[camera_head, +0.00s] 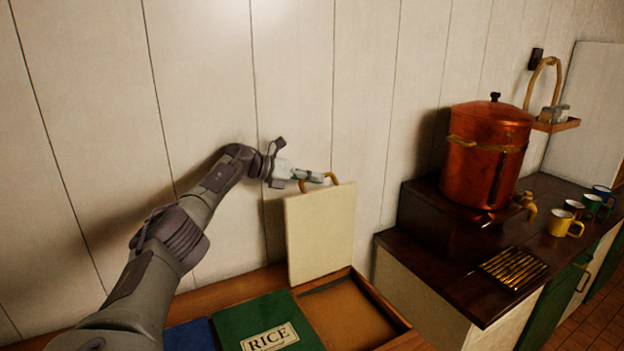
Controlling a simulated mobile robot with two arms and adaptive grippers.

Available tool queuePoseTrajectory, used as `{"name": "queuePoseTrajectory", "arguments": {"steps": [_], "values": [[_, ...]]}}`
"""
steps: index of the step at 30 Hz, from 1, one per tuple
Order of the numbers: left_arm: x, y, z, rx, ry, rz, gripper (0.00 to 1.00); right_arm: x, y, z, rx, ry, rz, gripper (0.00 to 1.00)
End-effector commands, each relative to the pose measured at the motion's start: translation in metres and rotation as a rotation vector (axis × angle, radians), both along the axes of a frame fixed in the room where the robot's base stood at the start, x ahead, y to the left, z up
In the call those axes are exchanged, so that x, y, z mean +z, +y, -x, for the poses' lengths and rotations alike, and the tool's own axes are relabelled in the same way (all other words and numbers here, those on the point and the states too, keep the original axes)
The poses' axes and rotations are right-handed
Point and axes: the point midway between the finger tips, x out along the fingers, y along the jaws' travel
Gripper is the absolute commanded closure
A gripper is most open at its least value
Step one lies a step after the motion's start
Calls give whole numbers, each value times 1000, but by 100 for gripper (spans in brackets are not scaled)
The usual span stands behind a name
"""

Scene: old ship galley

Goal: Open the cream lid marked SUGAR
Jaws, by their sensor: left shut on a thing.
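The cream lid (322,233) stands upright on its hinge side at the back of its bin. The open bin (349,310) below it shows a flat brown inside. No SUGAR marking shows on the side of the lid that faces me. A curved brass-coloured handle (334,179) sits at the lid's top edge. My left gripper (328,178) is shut on this handle, its arm reaching in from the lower left. My right gripper is not in view.
A green lid marked RICE (265,322) and a blue lid (190,335) lie closed left of the open bin. A copper urn (487,155) stands on the dark counter at right, with a slatted grate (512,268) and several mugs (565,223). The plank wall is close behind.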

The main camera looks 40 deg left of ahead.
Motion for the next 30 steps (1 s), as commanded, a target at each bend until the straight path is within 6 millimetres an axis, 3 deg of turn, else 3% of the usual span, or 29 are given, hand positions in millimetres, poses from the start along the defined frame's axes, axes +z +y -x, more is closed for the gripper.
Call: {"name": "queuePoseTrajectory", "arguments": {"steps": [9,10,15,24,30], "values": [[-3,1,1,0,5,-5,100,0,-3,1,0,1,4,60],[-3,0,1,0,5,-5,84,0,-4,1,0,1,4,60],[-2,0,0,0,4,-4,61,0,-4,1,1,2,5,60],[-1,2,2,0,2,-2,61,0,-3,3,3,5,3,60],[8,17,24,1,3,-6,61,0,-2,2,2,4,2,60]]}}
